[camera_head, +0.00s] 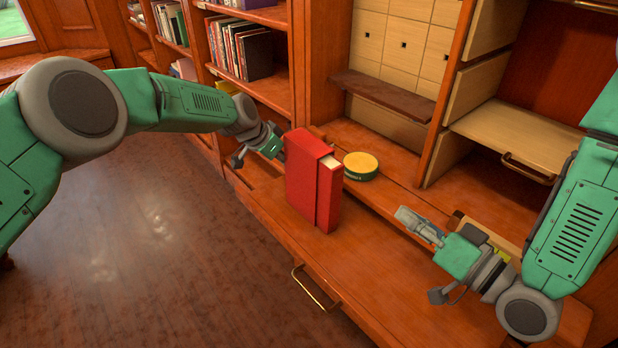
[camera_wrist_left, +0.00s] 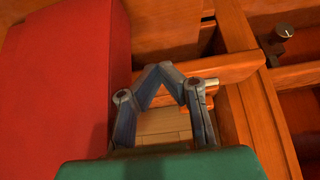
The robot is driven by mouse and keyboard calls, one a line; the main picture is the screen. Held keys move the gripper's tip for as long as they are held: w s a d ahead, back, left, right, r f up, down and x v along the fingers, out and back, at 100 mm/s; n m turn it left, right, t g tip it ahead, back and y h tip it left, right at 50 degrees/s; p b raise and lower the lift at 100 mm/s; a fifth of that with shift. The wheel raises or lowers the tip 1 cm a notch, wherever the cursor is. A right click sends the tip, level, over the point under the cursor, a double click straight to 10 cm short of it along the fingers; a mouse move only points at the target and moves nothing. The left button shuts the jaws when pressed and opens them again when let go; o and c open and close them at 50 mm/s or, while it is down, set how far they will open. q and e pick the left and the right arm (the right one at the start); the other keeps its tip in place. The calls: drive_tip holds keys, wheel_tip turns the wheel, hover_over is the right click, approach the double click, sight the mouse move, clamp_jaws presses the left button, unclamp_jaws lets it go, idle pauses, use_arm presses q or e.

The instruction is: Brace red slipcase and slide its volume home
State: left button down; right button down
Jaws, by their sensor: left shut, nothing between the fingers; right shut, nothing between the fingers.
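The red slipcase (camera_head: 301,178) stands upright on the wooden ledge. Its red volume (camera_head: 329,198) sticks partly out of the right side, with pale page edges showing on top. My left gripper (camera_head: 280,153) is at the far left side of the slipcase, its tips partly hidden. In the left wrist view, my left gripper (camera_wrist_left: 162,70) is shut and empty, with the red slipcase (camera_wrist_left: 70,80) beside it on the left; I cannot tell whether they touch. My right gripper (camera_head: 404,215) is shut and empty, to the right of the volume and apart from it.
A round green tin with a yellow lid (camera_head: 361,165) stands just behind the volume. Bookshelves with books (camera_head: 240,48) are at the back left. Pale wooden compartments (camera_head: 520,135) are at the right. The ledge (camera_head: 385,275) in front of my right gripper is clear.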

use_arm(q)
wheel_tip(320, 180, up, 6)
drive_tip(key=p, duration=0.3)
idle(0.4)
